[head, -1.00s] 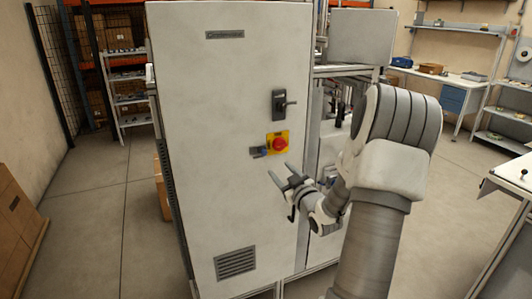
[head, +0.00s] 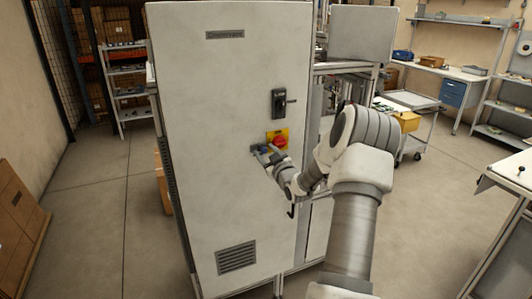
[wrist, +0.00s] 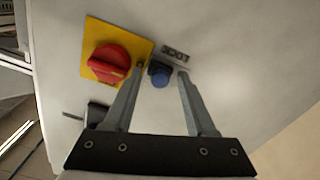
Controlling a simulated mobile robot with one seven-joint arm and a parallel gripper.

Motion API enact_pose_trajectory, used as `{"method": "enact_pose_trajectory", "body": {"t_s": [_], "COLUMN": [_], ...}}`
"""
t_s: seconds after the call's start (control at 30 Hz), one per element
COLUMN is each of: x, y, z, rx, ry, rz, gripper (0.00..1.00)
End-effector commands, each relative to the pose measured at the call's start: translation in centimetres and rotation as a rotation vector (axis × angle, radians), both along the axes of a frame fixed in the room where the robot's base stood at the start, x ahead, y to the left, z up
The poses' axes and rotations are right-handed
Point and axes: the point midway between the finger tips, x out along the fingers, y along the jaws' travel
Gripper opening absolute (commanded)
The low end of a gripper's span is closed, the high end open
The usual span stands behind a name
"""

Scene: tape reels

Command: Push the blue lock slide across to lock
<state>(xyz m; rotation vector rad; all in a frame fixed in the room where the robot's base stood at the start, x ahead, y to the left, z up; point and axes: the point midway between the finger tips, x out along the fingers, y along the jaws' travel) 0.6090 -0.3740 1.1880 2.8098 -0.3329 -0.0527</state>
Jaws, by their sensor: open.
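The blue lock slide (wrist: 160,75) sits in a dark mount on the pale cabinet door (head: 225,200), beside a small dark label plate (wrist: 175,53). In the wrist view it shows between the fingertips of my gripper (wrist: 161,71), with a gap to each finger. My gripper is open and close to the door. In the head view my gripper (head: 263,152) covers most of the slide. I cannot tell whether a finger touches the slide or the door.
A red rotary switch (wrist: 108,62) on a yellow plate (wrist: 143,46) is right beside the slide; the head view shows the red switch (head: 280,142) just above my gripper. A black door handle (head: 279,102) sits higher up. A trolley with a yellow bin (head: 407,121) stands to the right.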

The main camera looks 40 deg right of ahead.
Motion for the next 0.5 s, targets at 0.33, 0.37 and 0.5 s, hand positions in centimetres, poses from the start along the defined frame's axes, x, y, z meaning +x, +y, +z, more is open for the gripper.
{"method": "enact_pose_trajectory", "body": {"t_s": [0.33,0.37,0.5], "x": [-0.03,-0.03,-0.04], "y": [0.00,0.00,0.00], "z": [0.01,0.01,0.01], "rx": [0.000,0.000,0.000], "ry": [0.000,0.000,0.000], "rz": [0.000,0.000,0.000], "gripper": [0.08,0.02,0.00]}}
